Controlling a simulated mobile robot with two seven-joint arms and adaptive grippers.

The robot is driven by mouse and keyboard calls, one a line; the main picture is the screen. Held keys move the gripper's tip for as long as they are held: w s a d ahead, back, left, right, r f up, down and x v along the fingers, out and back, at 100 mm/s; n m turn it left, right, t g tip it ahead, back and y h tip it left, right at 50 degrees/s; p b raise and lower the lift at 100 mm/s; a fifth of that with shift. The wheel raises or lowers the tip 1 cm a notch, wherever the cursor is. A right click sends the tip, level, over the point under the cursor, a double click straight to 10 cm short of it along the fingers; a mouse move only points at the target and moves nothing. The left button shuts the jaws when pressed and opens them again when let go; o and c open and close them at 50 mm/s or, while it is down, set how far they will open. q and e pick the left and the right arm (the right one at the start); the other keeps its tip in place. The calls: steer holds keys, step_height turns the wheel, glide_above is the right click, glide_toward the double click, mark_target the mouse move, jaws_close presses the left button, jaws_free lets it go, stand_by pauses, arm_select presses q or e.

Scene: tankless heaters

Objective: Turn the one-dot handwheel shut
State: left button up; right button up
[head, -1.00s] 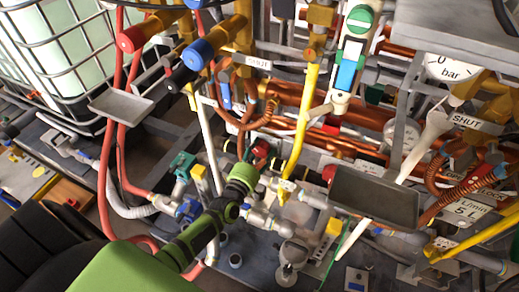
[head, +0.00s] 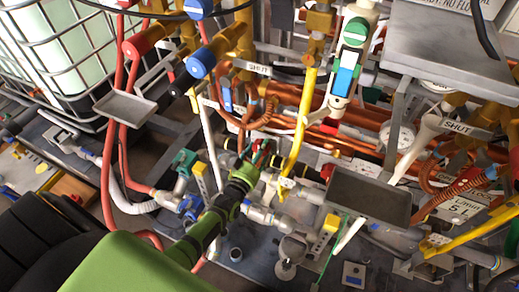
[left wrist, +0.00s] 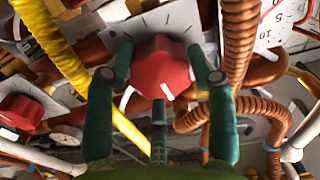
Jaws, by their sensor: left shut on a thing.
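My left gripper (head: 261,154) reaches into the pipework in the head view. In the left wrist view its dark green fingers (left wrist: 160,70) are shut on the sides of a red handwheel (left wrist: 160,68). The handwheel has a white pointer line on its lower face. A pale plate with dark tick marks (left wrist: 132,22) sits behind it. I cannot make out a dot mark on it. A second red handwheel (left wrist: 22,112) shows at the left of the wrist view, apart from the fingers. In the head view the held handwheel is mostly hidden by the fingers. My right gripper is not in view.
A yellow pipe (head: 301,120) runs close to the right of the gripper. A grey tray (head: 368,197) stands at right, and a smaller tray (head: 125,104) at left. Copper coils (left wrist: 240,45) crowd the wrist view's right side. Little free room shows around the fingers.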

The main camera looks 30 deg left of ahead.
arm_select(q)
steer(key=shift+w+a+r+m, duration=0.15)
steer(key=shift+r+m, duration=0.15)
steer(key=shift+m, duration=0.3)
steer(key=shift+r, duration=0.15)
steer(key=o, duration=1.2)
steer(key=shift+c, duration=0.2)
steer(key=shift+f, duration=0.2)
steer(key=s, duration=0.8)
steer(key=shift+d, duration=0.35)
